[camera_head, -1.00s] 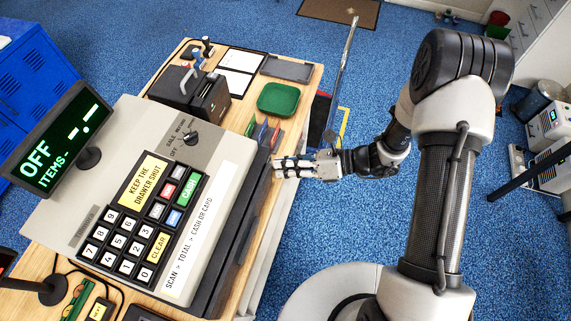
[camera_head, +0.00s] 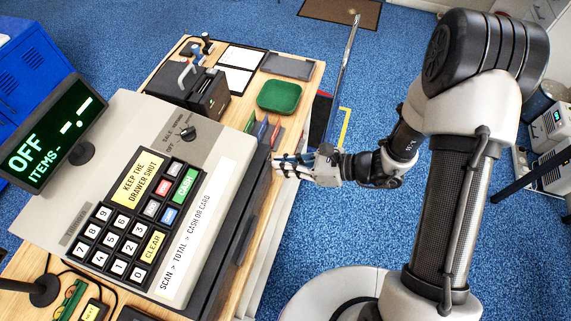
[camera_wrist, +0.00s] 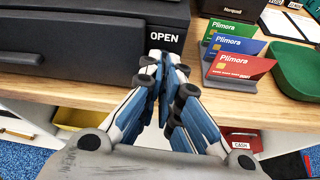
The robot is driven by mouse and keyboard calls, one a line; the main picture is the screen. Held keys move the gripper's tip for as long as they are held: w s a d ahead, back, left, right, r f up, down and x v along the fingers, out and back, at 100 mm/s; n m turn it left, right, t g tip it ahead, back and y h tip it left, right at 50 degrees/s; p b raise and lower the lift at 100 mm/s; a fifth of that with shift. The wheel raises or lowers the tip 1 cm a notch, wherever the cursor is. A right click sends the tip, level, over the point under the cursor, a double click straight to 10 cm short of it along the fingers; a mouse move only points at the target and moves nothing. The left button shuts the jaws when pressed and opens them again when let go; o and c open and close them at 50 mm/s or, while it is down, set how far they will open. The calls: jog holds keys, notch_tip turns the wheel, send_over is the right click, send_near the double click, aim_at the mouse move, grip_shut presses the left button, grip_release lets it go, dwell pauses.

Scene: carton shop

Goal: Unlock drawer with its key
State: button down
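The grey cash register (camera_head: 150,130) stands on the wooden counter, its display reading OFF. Its black drawer front (camera_wrist: 70,55) looks closed in the wrist view and is marked OPEN at its right end. A dark knob or key switch (camera_head: 187,134) sits on the register's top beside printed mode words. No key shows clearly; anything thin between the fingertips is hidden.
Upright Plimora cards (camera_wrist: 240,67) stand in a holder close right of my gripper. A green tray (camera_head: 279,96) and a black card terminal or printer (camera_head: 205,95) lie farther back. Shelves with a yellow bin (camera_wrist: 78,119) are under the counter.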

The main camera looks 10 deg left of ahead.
jog(key=c, duration=2.3)
grip_release()
jog(key=o, duration=0.5)
jog(key=v, duration=0.8)
